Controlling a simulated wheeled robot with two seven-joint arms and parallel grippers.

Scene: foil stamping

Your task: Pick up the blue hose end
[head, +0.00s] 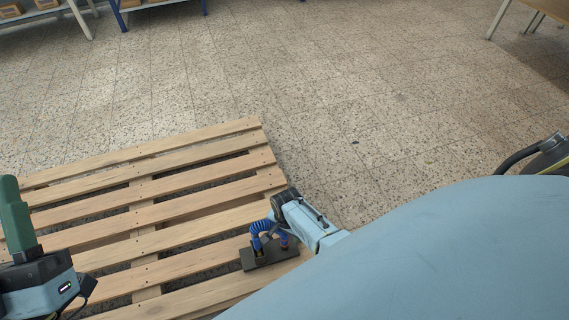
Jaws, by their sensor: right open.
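The blue hose (263,227) is coiled and stands over a dark flat plate (270,258) on the wooden pallet. Its lower end is at the plate, with a small brass-coloured part there. My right gripper (284,208), dark with a light blue arm link behind it, is right beside the hose coil. It is open, and its fingertips are small and partly hidden, so I cannot tell whether they touch the hose. My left gripper (38,285) is at the lower left edge, black and light blue, beside a dark green part. Its fingers are not clear.
The slatted wooden pallet (150,192) lies on the speckled tile floor (330,90), with open gaps between its boards. The floor behind is mostly clear. Shelving or table legs (122,16) stand at the back left, and a wooden table (498,18) at the back right.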

